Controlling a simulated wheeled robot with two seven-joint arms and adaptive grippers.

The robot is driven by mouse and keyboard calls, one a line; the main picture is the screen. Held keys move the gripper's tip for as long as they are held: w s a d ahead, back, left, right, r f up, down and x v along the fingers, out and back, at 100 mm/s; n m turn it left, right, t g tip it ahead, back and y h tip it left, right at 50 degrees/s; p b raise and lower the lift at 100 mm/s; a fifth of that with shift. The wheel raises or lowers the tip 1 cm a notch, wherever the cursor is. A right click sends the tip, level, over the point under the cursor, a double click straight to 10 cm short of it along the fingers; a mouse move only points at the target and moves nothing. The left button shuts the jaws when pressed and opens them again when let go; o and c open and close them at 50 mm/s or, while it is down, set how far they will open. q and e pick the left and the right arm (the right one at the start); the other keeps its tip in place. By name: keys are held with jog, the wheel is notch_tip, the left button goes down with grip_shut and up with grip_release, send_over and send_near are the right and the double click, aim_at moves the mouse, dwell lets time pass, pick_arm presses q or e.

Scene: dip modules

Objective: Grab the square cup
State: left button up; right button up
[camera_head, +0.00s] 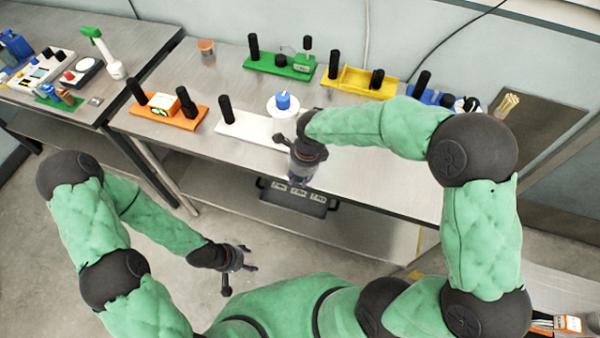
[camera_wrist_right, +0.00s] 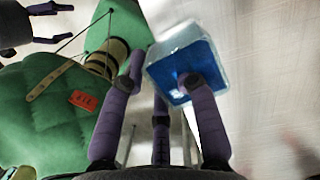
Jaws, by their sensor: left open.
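The square cup (camera_wrist_right: 178,62), clear-walled with blue inside, is tilted at the fingertips of my right gripper (camera_wrist_right: 163,75) in the right wrist view. One finger crosses in front of its blue face and another is beside its left edge. I cannot tell whether the fingers are closed on it. In the head view my right gripper (camera_head: 299,176) points down at the table's front edge; I cannot make the cup out there. My left gripper (camera_head: 243,259) is open and empty, low in front of the table, well apart from the cup.
The metal table (camera_head: 345,172) holds a green module (camera_head: 279,68), yellow module (camera_head: 357,84), orange module (camera_head: 167,121), white module (camera_head: 244,127) and a blue-topped item (camera_head: 283,103) on a white disc. A dark tray (camera_head: 292,198) is below the front edge. The floor by my left gripper is clear.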

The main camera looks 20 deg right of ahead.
grip_shut()
jog(key=shift+r, duration=0.15)
